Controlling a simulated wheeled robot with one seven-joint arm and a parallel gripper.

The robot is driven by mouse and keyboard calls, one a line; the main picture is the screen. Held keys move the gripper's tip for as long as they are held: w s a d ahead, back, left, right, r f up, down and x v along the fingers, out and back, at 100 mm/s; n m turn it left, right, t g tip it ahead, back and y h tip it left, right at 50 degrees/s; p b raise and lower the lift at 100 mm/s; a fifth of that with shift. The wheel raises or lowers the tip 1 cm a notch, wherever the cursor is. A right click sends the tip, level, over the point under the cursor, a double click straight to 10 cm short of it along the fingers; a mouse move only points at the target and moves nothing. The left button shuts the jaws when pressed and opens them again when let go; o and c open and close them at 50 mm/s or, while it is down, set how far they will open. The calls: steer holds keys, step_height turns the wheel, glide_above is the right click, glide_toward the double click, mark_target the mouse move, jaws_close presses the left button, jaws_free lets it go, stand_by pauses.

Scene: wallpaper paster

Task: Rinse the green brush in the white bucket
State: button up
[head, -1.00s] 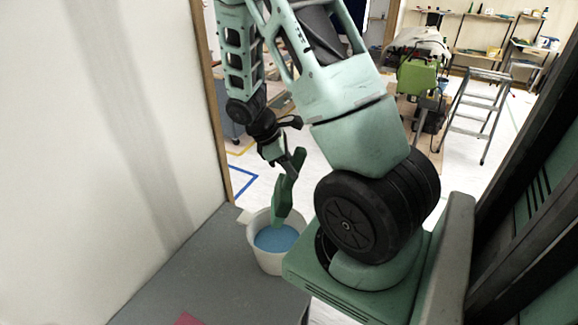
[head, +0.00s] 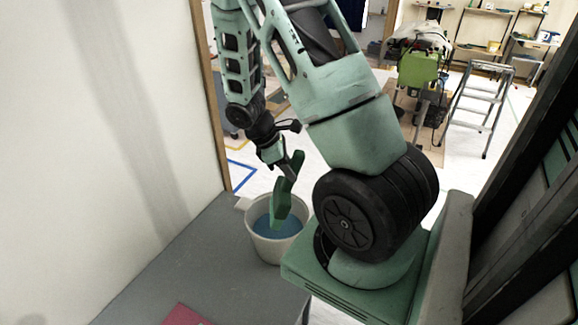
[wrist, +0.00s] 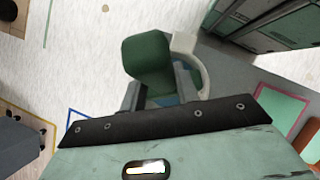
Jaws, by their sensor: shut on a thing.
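The green brush (head: 281,204) is held by my gripper (head: 291,172) and points down into the white bucket (head: 263,249). Its lower end is inside the bucket's mouth, at or just over the blue liquid (head: 281,228); I cannot tell whether it touches. My gripper is above the bucket, shut on the brush's upper part. In the wrist view the green brush (wrist: 147,53) sits between the fingers (wrist: 158,92). The white bucket's rim (wrist: 199,60) curves behind it to the right. The brush hides part of the bucket.
The bucket stands on a grey table (head: 200,262) beside a pale wall (head: 90,150). A pink sheet (head: 186,315) lies at the table's front. A stepladder (head: 478,108) and a green machine (head: 418,66) stand farther back on the floor.

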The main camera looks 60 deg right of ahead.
mark_target(289, 193)
step_height(289, 193, down, 6)
steer(key=b, duration=0.4)
steer(key=shift+f, duration=0.1)
stand_by(0.4)
steer(key=shift+f, duration=0.35)
steer(key=shift+f, duration=0.7)
steer(key=shift+f, duration=0.35)
stand_by(0.3)
